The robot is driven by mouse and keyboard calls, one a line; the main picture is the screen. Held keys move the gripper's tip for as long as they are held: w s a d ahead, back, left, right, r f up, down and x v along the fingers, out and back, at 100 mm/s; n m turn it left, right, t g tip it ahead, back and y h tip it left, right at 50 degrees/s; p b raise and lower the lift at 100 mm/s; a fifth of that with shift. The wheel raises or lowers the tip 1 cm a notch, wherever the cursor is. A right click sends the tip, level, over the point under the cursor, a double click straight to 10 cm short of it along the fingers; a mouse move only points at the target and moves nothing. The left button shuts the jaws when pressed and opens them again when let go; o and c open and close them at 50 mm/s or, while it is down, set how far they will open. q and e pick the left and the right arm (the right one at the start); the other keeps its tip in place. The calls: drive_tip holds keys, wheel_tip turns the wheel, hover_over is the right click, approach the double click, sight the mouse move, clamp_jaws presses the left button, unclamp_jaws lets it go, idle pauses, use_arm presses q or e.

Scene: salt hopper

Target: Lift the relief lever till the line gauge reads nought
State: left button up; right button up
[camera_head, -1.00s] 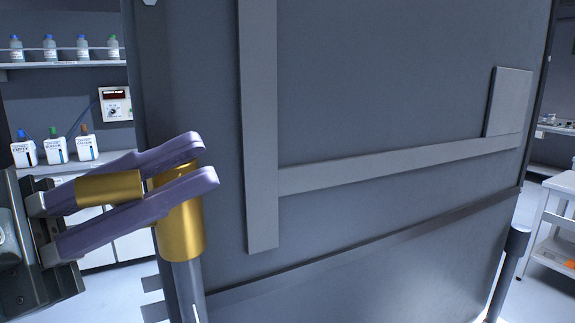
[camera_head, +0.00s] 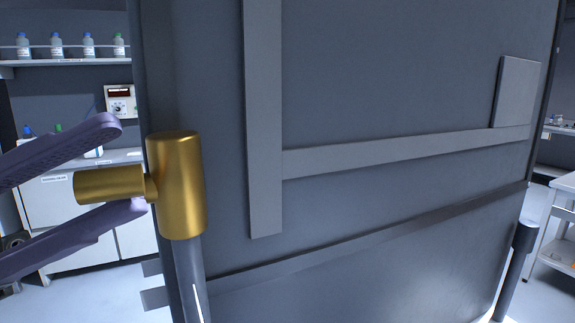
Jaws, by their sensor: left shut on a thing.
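A brass fitting (camera_head: 177,185) sits upright on top of a grey rod (camera_head: 189,280) in the head view. A short brass stub (camera_head: 108,185) points left from it. I cannot tell whether this is the relief lever. My left gripper (camera_head: 132,163) has its purple fingers spread above and below the stub. A gap shows between the upper finger and the stub; the lower fingertip is close to or touching the stub's underside by the fitting. No line gauge can be made out for certain. My right gripper is not in view.
A large grey panel (camera_head: 390,90) with flat strips fills the middle, just right of the fitting. A dark post (camera_head: 518,260) stands at right before a white table (camera_head: 560,225). A wall box with a dark display (camera_head: 121,102) and bottles on a shelf (camera_head: 10,65) are behind left.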

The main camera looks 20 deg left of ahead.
use_arm(q)
drive_tip(key=b+v, duration=0.1)
drive_tip(key=v, duration=0.3)
drive_tip(key=shift+s+a+f, duration=0.1)
drive_tip(key=shift+s+a, duration=0.1)
drive_tip(key=shift+a, duration=0.15)
